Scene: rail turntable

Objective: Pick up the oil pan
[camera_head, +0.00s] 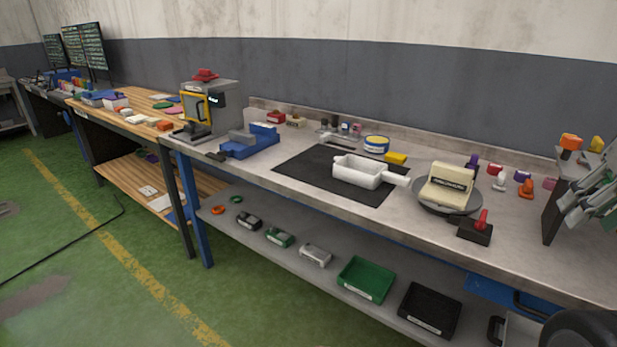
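A white, open, rectangular pan with a stubby handle at its right end (358,180), which looks like the oil pan, rests on a black mat (305,166) on the grey metal workbench (420,224). It stands upright near the middle of the bench top, and nothing covers it. Its handle points right, toward a round turntable. My gripper is not in view. A dark rounded shape at the bottom right corner may be part of my own arm, but I cannot tell.
A turntable (436,209) carries a cream block (447,184) right of the pan. A red-lever box (475,231) stands in front. Behind are a yellow-and-blue tin (376,143) and a yellow block (395,158). A blue vise (250,146) stands left. Green floor lies in front.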

